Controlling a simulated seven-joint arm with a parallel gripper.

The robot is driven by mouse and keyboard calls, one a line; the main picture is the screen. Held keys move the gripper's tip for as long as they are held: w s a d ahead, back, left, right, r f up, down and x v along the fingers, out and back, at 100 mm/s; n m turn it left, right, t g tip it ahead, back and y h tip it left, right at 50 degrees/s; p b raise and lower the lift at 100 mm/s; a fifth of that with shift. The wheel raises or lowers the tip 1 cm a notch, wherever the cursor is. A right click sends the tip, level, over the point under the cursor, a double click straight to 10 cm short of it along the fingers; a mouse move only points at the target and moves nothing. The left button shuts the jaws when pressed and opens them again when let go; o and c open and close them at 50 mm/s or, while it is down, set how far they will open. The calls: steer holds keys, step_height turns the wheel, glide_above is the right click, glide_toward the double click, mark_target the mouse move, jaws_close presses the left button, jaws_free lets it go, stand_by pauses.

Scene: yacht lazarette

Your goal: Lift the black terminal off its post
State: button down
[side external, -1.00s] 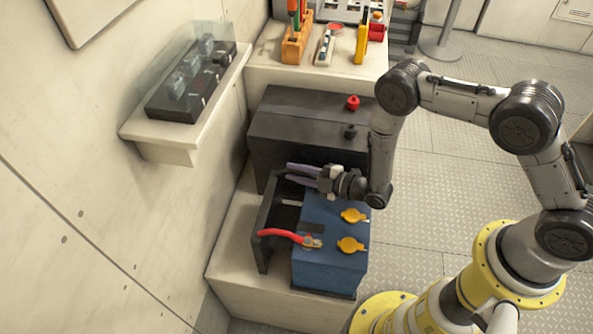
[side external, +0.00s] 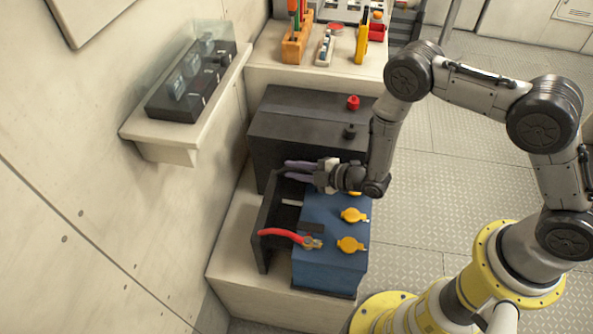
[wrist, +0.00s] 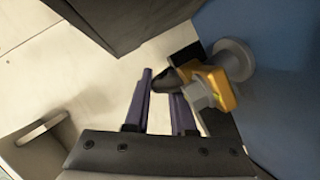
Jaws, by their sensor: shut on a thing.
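The black terminal (wrist: 222,88) shows in the wrist view as a brass-yellow clamp with a grey bolt and a black end. My gripper (wrist: 163,75) has two purple fingers; the black end lies at their tips and the jaws are shut on it. A grey round post (wrist: 235,57) is right beside the clamp; I cannot tell whether the clamp is still around it. In the side view my gripper (side external: 290,170) is above the back left of the blue battery (side external: 330,268), and hides the terminal there.
A red cable terminal (side external: 283,234) and yellow caps (side external: 354,215) are on the blue battery. A large black box (side external: 285,125) with red and black knobs stands just behind my gripper. A wall shelf (side external: 165,135) is at the left. Open floor lies to the right.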

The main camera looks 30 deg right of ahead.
steer(key=w+r+g+h, duration=0.1)
steer(key=w+a+r+g+h, duration=0.1)
steer(key=shift+a+r+n+g, duration=0.1)
steer(key=shift+r+n+g, duration=0.2)
steer(key=shift+n+g, duration=0.1)
steer(key=shift+w+a+r+g+h, duration=0.1)
steer(key=shift+w+a+g+h, duration=0.1)
steer(key=shift+g+h, duration=0.35)
steer(key=shift+w+a+r+g+h, duration=0.1)
steer(key=shift+w+a+g+h, duration=0.05)
steer(key=shift+g+h, duration=0.35)
steer(key=shift+f, duration=0.1)
steer(key=c, duration=0.8)
jaws_free()
steer(key=shift+c, duration=0.2)
steer(key=shift+s+f+n, duration=0.1)
steer(key=shift+n, duration=0.2)
steer(key=shift+s, duration=0.15)
steer(key=v, duration=1.3)
steer(key=shift+a+r, duration=0.15)
steer(key=shift+r, duration=0.35)
